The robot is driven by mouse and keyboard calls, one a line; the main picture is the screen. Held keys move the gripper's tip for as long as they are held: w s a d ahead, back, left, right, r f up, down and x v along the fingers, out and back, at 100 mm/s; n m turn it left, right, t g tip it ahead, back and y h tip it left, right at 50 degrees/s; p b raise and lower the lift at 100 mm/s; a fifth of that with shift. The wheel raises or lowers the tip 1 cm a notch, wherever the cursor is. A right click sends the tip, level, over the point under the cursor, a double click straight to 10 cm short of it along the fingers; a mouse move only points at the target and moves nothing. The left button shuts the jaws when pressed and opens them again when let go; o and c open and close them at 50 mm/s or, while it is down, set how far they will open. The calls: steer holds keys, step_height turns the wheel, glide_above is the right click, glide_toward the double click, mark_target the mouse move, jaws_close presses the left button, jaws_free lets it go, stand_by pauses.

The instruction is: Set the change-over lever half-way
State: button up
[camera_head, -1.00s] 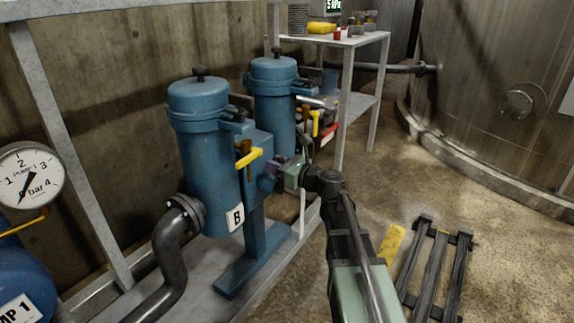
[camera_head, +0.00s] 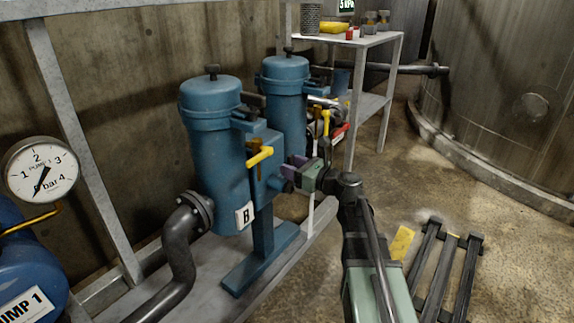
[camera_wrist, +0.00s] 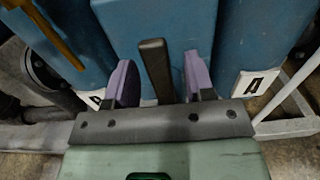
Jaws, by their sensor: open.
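The change-over lever appears to be the short dark bar (camera_wrist: 155,70) in the wrist view, standing in front of the blue filter housing. My gripper (camera_wrist: 161,82) is open, with one purple finger on each side of the bar. The bar lies between the fingers, with visible gaps on both sides; I cannot tell how deep it sits. In the head view my gripper (camera_head: 296,171) is beside the blue block between the twin filters, and the dark bar is hidden there. The lever's exact angle is hard to tell.
Blue filter B (camera_head: 213,150) and a second blue filter (camera_head: 284,105) stand close by. Yellow handles (camera_head: 259,157) stick out near my gripper. A pipe elbow (camera_head: 182,225) is at front left. A pallet (camera_head: 447,270) lies on the floor at right.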

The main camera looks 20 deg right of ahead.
steer(key=v, duration=0.8)
steer(key=shift+s+d, duration=0.2)
